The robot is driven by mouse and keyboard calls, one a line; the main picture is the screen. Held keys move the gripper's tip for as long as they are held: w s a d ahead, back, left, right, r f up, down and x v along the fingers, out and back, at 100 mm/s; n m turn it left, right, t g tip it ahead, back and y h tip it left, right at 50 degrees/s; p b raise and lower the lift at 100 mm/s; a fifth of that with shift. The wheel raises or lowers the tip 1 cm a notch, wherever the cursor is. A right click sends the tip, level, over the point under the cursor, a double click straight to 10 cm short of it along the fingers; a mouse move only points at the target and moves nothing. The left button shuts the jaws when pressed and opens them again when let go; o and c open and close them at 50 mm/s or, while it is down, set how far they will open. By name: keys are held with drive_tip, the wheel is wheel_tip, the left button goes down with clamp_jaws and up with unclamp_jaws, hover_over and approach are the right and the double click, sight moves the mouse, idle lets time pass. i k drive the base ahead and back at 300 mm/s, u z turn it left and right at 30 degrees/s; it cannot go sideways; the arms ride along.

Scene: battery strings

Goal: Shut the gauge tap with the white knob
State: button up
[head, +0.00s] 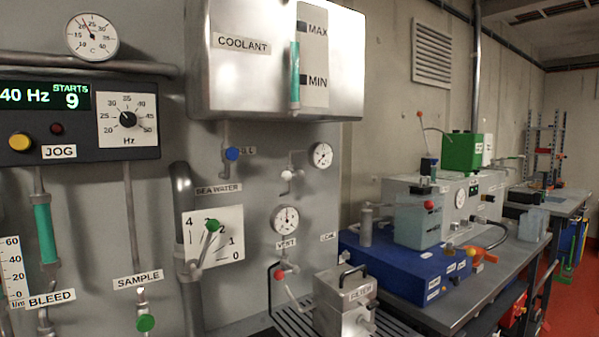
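The gauge tap with the white knob (287,175) is on the grey panel below the coolant tank. It sits on a small pale pipe, to the left of and a little below a round dial gauge (322,155). The knob and its lever are small here, and I cannot tell whether the tap is open or shut. My gripper is not in view.
A blue-knobbed tap (232,154) is left of the white one. A second gauge (285,219) and a red-knobbed lever (279,273) are below. The coolant tank (270,100) overhangs above. A metal box (345,300) and blue unit (405,268) stand lower right.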

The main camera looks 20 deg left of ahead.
sight(286, 176)
drive_tip(key=u, duration=0.5)
drive_tip(key=i, duration=0.9)
drive_tip(key=u, duration=0.7)
